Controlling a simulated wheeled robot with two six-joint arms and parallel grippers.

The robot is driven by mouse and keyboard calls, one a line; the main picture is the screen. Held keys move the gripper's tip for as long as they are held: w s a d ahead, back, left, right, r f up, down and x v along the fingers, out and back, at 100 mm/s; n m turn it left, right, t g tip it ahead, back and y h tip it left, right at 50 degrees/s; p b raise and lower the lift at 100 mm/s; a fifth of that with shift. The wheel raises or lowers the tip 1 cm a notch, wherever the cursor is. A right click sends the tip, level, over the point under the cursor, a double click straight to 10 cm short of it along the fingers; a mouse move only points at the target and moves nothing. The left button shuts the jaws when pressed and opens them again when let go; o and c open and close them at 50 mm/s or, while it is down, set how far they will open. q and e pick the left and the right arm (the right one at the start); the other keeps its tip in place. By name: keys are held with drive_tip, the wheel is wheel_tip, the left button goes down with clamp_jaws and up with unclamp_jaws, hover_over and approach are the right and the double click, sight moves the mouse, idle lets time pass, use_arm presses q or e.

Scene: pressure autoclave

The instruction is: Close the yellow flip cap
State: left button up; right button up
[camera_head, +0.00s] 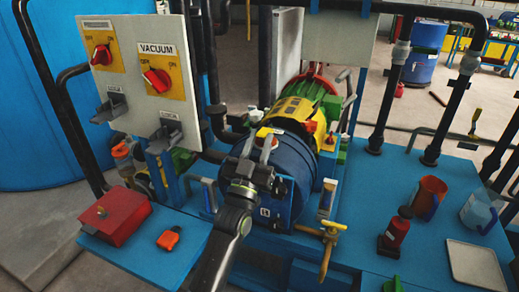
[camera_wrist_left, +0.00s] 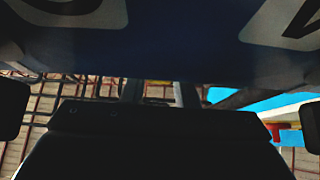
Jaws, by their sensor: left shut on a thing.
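The yellow flip cap (camera_head: 266,132) shows as a small yellow piece on top of the blue cylindrical vessel (camera_head: 306,161). My left gripper (camera_head: 268,146) reaches up in front of the vessel, with its fingertips at the yellow piece. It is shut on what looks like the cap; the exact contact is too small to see. The cap's hinge and its far side are hidden. In the left wrist view, the dark blue surface (camera_wrist_left: 190,45) with white markings fills the top, and the cap cannot be made out. My right gripper is not in view.
A grey panel with red VACUUM knob (camera_head: 157,80) stands left of the vessel.

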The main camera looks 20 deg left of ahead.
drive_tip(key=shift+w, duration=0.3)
use_arm(q)
drive_tip(key=shift+r, duration=0.1)
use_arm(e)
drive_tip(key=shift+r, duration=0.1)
use_arm(q)
drive_tip(key=o, duration=0.9)
drive_tip(key=shift+f+b, duration=0.2)
drive_tip(key=shift+b, duration=0.1)
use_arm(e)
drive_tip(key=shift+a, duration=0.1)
